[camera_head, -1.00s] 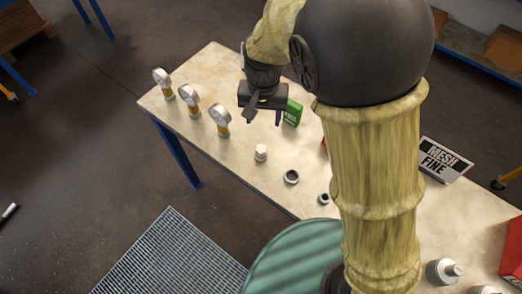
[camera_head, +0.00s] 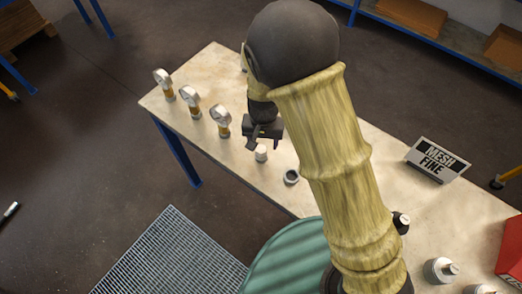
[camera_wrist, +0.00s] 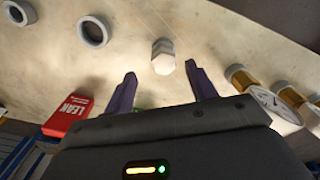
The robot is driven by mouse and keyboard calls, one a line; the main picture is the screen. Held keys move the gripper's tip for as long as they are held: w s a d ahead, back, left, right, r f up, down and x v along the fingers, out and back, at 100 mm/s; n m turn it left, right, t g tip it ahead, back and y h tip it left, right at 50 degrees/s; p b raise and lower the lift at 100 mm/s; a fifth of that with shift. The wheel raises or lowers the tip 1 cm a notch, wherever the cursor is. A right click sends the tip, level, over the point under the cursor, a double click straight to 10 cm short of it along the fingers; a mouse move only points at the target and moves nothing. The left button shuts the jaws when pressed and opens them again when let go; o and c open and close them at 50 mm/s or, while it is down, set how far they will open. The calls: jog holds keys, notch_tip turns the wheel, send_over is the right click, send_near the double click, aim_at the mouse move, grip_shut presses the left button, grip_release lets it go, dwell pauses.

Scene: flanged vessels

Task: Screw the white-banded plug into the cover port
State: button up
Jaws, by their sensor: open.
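A small pale plug (camera_head: 261,153) with a whitish top stands on the bench, just below my gripper (camera_head: 262,143) in the head view. It is too small there to make out a band. In the wrist view the plug (camera_wrist: 163,57) looks hex-sided and pale grey-white. It appears between and just beyond the fingertips of my gripper (camera_wrist: 160,70), which is open and empty. I see no contact with the plug. A teal ribbed round vessel (camera_head: 285,260) is at the bottom, partly hidden by my arm. I cannot make out the cover port.
Three gauges with amber bands, one here (camera_head: 221,121), stand left of the plug on the bench (camera_head: 205,70). A dark-bored ring (camera_head: 291,177) lies to the right. A "MESH FINE" sign (camera_head: 437,160) and metal fittings (camera_head: 440,270) are further right.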

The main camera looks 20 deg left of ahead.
aim_at(261, 150)
jog(key=shift+f, duration=0.25)
jog(key=shift+a+f+p, duration=0.15)
jog(key=shift+f+p, duration=0.2)
jog(key=shift+f, duration=0.9)
jog(key=shift+a+f+p, duration=0.1)
jog(key=shift+f+p, duration=0.25)
jog(key=shift+f, duration=0.9)
jog(key=shift+s, duration=0.1)
jog(key=c, duration=1.2)
jog(key=shift+o, duration=0.2)
jog(key=shift+r, duration=0.15)
notch_tip(261, 150, up, 10)
jog(key=shift+f+b, duration=0.1)
jog(key=shift+b, duration=0.55)
